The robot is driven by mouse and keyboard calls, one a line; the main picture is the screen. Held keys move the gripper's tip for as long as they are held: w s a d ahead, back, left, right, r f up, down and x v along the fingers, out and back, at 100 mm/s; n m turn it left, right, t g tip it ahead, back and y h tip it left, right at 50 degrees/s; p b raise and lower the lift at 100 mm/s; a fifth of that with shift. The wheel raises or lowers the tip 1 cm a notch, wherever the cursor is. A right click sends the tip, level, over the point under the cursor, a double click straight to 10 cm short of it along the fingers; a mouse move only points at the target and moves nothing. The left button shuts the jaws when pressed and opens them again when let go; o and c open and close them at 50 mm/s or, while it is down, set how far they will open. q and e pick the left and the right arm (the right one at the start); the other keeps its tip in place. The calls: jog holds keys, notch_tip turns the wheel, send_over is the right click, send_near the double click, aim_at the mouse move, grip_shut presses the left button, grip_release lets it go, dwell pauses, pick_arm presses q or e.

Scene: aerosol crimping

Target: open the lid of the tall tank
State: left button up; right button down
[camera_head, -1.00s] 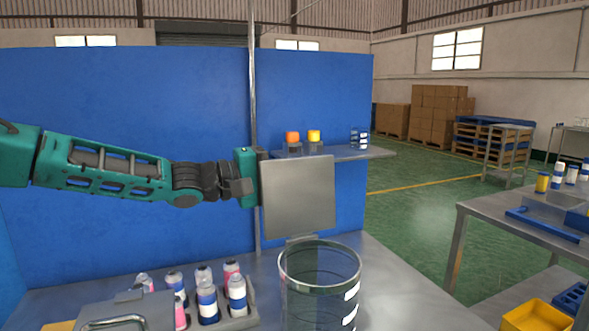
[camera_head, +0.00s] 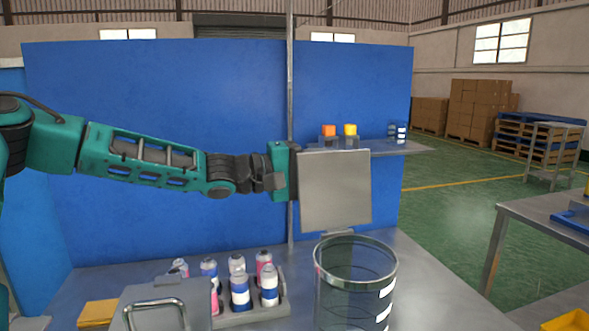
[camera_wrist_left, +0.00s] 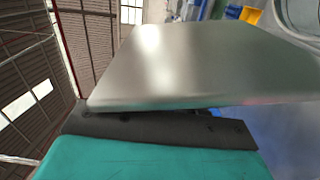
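The tall tank (camera_head: 356,290) is a clear glass cylinder at the front of the bench in the head view. Its lid (camera_head: 336,192), a square grey metal plate, stands upright at the back of the rim, and the tank mouth is uncovered. The lid also fills much of the left wrist view (camera_wrist_left: 190,65). My left gripper (camera_head: 290,171) is at the lid's left edge, close against it. A dark finger lies along the plate's edge in the wrist view. The fingertips are hidden, so its opening is unclear. My right gripper is out of view.
A tray (camera_head: 245,318) of several small bottles stands left of the tank. A grey box with a handle (camera_head: 157,302) is at the front left. A shelf (camera_head: 395,149) with orange and yellow buttons is behind the lid. A blue panel (camera_head: 160,110) closes the back.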

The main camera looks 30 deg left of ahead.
aim_at(301, 168)
pick_arm(q)
jog(key=p+v, duration=0.1)
jog(key=v, duration=0.3)
jog(key=shift+s+a+r, duration=0.15)
jog(key=shift+s+a, duration=0.1)
jog(key=shift+s, duration=0.05)
jog(key=v, duration=0.7)
jog(key=shift+s+f, duration=0.1)
jog(key=shift+f, duration=0.15)
dwell(0.4)
